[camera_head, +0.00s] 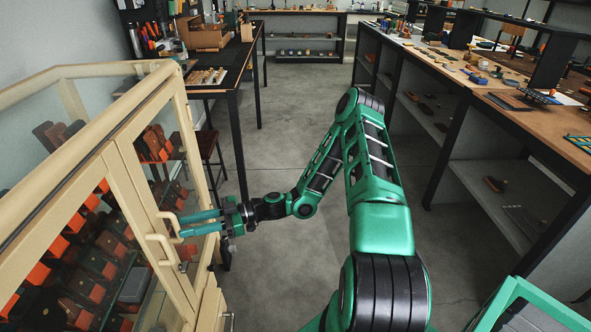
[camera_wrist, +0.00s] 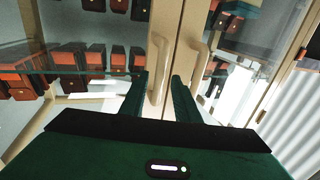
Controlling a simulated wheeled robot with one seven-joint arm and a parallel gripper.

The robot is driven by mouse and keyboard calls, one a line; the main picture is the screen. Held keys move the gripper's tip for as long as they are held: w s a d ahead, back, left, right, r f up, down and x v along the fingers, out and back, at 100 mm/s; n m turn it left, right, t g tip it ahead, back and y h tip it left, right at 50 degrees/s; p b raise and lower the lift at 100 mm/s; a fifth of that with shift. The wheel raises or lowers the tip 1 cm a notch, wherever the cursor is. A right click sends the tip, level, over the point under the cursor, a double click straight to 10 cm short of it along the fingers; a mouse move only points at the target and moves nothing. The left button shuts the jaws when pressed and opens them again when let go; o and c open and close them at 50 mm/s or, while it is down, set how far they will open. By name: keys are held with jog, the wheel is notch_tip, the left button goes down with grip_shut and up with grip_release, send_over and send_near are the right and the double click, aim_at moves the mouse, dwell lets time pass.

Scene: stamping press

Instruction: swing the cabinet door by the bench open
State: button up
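The cream cabinet (camera_head: 122,165) with glass panes stands at the left, its two doors looking closed. It has two bar handles side by side at the door seam: a farther one (camera_head: 168,222) and a nearer one (camera_head: 158,250). My gripper (camera_head: 182,226) is open at handle height, its green fingers pointing at the cabinet. In the wrist view, the left handle (camera_wrist: 161,72) shows in the gap between my fingertips (camera_wrist: 160,78), and the right handle (camera_wrist: 192,66) is outside the right finger. I cannot tell whether a finger touches a handle.
Orange and dark blocks (camera_head: 95,262) fill the shelves behind the glass. A black-legged bench (camera_head: 232,75) with tools stands just beyond the cabinet, a dark stool (camera_head: 208,145) beside it. A long workbench (camera_head: 455,80) runs along the right. The grey floor (camera_head: 290,120) between is clear.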

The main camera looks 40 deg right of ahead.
jog(key=shift+x, duration=1.15)
jog(key=shift+d, duration=0.15)
grip_shut()
jog(key=v, duration=1.5)
jog(key=shift+w, duration=0.2)
jog(key=shift+r, duration=0.15)
jog(key=shift+d, duration=0.15)
jog(key=d, duration=0.9)
jog(key=shift+s+d, duration=0.2)
